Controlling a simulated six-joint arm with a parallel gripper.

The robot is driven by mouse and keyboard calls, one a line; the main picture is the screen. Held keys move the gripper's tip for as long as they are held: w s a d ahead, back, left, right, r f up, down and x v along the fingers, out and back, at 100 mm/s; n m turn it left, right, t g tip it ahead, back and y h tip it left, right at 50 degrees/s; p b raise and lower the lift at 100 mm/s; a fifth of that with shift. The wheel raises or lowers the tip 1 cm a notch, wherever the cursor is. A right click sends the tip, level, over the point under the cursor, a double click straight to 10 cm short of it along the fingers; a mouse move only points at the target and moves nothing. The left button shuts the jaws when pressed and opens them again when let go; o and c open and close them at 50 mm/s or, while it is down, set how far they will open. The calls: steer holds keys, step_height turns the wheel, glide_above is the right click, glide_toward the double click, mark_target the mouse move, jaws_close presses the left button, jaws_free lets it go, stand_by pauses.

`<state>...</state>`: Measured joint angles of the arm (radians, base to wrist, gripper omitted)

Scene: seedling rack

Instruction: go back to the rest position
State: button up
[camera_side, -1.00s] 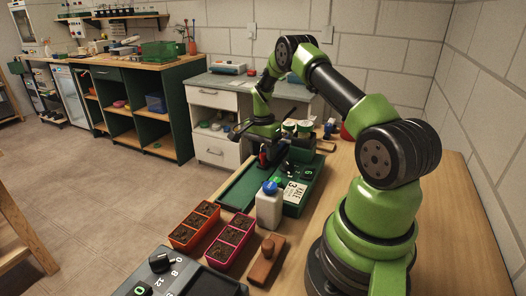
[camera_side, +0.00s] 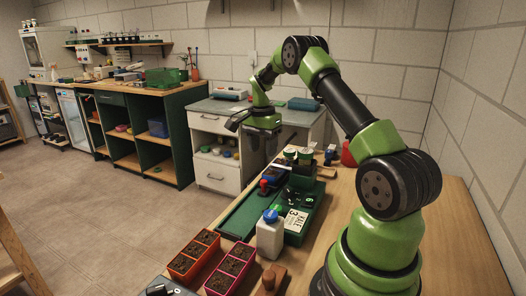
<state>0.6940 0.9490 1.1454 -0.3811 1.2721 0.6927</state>
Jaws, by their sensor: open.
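My gripper (camera_side: 263,146) hangs at the end of my bent green and black arm, above the far part of the wooden bench (camera_side: 455,222). It is open, and I see nothing held in it. It is clear of the items below it. A dark item with a red knob (camera_side: 264,185) stands beneath it on the green mat (camera_side: 240,218). The finger details are small and dark from here.
A white bottle with a blue cap (camera_side: 270,238) stands beside a green seed box (camera_side: 296,226). An orange soil tray (camera_side: 194,255) and a pink one (camera_side: 230,268) sit in front. A wooden-handled block (camera_side: 268,282) is near my base. Small pots (camera_side: 304,156) stand at the back.

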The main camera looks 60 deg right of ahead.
steer(key=s+a+r+n+t, duration=0.2)
steer(key=a+r+n+t, duration=0.35)
steer(key=a+r, duration=1.05)
steer(key=s+a+r+n+t+y, duration=0.1)
steer(key=s+a+n+t+y, duration=0.1)
steer(key=s+a+n, duration=0.8)
steer(key=s+a, duration=0.3)
steer(key=s, duration=0.1)
steer(key=shift+s+r, duration=0.3)
steer(key=shift+r, duration=0.05)
